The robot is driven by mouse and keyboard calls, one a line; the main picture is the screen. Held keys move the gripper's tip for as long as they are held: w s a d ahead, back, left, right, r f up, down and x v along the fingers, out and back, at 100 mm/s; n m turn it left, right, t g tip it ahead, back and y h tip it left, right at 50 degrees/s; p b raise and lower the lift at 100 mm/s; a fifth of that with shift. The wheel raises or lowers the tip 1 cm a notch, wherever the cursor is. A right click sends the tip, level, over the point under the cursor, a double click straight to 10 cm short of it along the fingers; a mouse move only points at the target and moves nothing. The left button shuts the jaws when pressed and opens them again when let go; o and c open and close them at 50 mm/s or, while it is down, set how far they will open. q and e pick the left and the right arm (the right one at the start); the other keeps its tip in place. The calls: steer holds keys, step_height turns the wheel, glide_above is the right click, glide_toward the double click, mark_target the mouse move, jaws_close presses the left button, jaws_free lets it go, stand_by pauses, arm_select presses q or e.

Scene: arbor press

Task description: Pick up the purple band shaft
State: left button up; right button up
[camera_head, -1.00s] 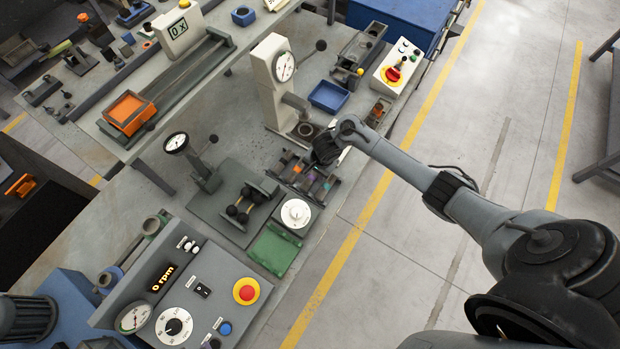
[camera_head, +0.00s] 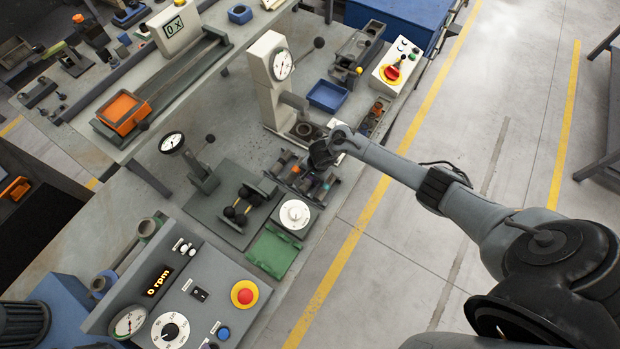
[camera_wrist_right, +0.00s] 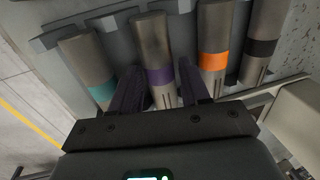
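The purple band shaft (camera_wrist_right: 152,45) is a grey metal cylinder with a purple band, lying in a rack in the right wrist view. My right gripper (camera_wrist_right: 159,66) is open, with one dark finger on each side of this shaft near its band. Narrow gaps seem to show beside the shaft, but I cannot tell whether either finger touches it. In the head view my right gripper (camera_head: 320,153) is over the shaft rack (camera_head: 302,177) and partly hides it. My left gripper is not in view.
A teal band shaft (camera_wrist_right: 86,62) lies to the left. An orange band shaft (camera_wrist_right: 214,40) and a black band shaft (camera_wrist_right: 264,38) lie to the right, the orange one close to a finger. The arbor press (camera_head: 272,85) stands behind the rack; a blue tray (camera_head: 328,96) is beyond.

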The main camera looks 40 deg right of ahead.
jaws_close()
steer(key=shift+r, duration=0.1)
